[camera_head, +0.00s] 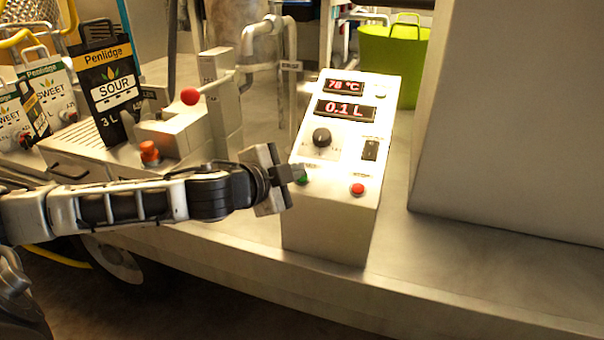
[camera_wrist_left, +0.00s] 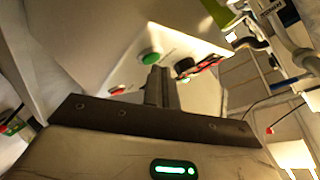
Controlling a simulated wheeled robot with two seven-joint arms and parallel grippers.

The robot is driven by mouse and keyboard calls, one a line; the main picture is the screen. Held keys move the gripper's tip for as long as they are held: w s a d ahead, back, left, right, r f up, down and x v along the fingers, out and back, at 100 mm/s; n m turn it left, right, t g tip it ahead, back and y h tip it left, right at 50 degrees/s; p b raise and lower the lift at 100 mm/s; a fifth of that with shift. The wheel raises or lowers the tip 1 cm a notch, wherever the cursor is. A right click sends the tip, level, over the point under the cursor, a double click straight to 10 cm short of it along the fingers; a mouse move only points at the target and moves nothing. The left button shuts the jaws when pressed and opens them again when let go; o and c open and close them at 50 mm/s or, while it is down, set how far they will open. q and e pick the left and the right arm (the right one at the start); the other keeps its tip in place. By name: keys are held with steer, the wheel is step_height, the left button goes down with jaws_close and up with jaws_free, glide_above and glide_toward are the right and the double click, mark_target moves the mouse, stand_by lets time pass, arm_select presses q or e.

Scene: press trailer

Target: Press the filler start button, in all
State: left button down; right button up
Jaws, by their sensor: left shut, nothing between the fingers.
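The filler control box (camera_head: 335,225) stands on the trailer bed with two red displays, a black knob (camera_head: 321,136), a black switch (camera_head: 369,149), a green button (camera_head: 303,180) and a red button (camera_head: 357,189). My left gripper (camera_head: 298,174) is shut and empty at the box's left edge, its tips close to the green button and partly covering it. In the left wrist view the green button (camera_wrist_left: 150,58) shows just beyond the fingertips (camera_wrist_left: 158,72), with the red button (camera_wrist_left: 117,90) to its left. I cannot tell if the tips touch the green button. My right gripper is not in view.
A filler with a red ball lever (camera_head: 189,96) and an orange-red knob (camera_head: 149,152) stands left of the box. A black SOUR bag (camera_head: 106,80) and SWEET bags are further left. A green bucket (camera_head: 393,62) is behind; a large pale block (camera_head: 515,130) stands right.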

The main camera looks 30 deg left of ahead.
arm_select(q)
steer(key=shift+s+r, duration=0.2)
steer(key=shift+r, duration=0.1)
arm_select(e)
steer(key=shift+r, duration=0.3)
arm_select(q)
steer(key=r+p, duration=0.1)
steer(key=s+r+p, duration=0.1)
steer(key=r, duration=0.1)
steer(key=s+r+p, duration=0.1)
steer(key=shift+s+d+r, duration=0.15)
steer(key=shift+d+r, duration=0.1)
steer(key=shift+d, duration=0.1)
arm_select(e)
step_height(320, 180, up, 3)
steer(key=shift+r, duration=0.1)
